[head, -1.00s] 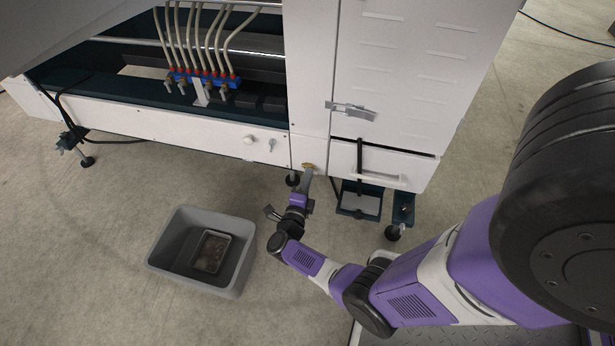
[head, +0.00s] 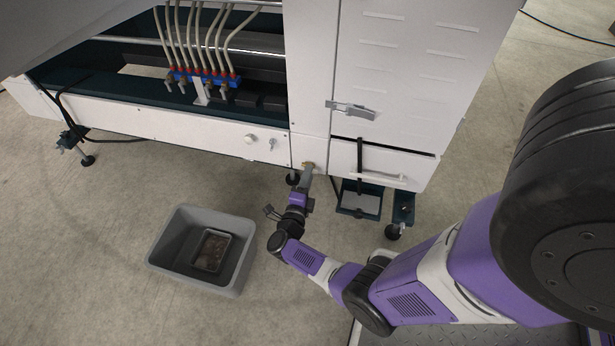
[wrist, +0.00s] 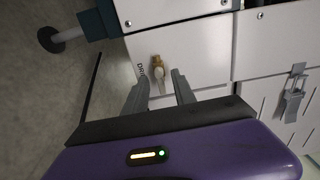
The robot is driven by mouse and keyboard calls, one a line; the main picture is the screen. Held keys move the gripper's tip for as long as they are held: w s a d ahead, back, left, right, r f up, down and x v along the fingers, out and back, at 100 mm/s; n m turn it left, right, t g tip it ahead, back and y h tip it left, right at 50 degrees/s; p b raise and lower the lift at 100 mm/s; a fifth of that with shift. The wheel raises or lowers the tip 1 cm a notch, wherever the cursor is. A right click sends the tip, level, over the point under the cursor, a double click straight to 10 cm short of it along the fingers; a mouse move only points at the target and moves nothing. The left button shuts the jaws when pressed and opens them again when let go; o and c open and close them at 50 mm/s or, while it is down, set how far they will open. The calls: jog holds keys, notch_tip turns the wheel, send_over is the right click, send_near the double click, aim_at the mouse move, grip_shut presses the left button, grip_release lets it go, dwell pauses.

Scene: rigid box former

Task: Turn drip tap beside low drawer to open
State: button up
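The drip tap (wrist: 157,62) has a brass body and a pale lever (wrist: 161,82) and sits on the white panel, beside dark lettering. In the head view the tap (head: 308,165) is a small brass spot at the panel's lower edge. My gripper (wrist: 160,76) is open, with one grey finger on each side of the tap's lever. I see gaps between the lever and the fingers; contact is not visible. In the head view my gripper (head: 307,176) partly hides the tap. The low drawer (head: 345,158) with its white handle (head: 378,176) is just right of the tap.
A grey bin (head: 165,262) with a small tray inside stands on the floor to the left. A knob (head: 249,139) and a key (head: 271,144) are on the panel left of the tap. Black machine feet stand below. Floor between bin and machine is clear.

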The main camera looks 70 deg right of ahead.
jog(key=a+p, duration=0.2)
jog(key=a, duration=0.5)
jog(key=shift+s+a, duration=0.3)
jog(key=shift+a, duration=0.1)
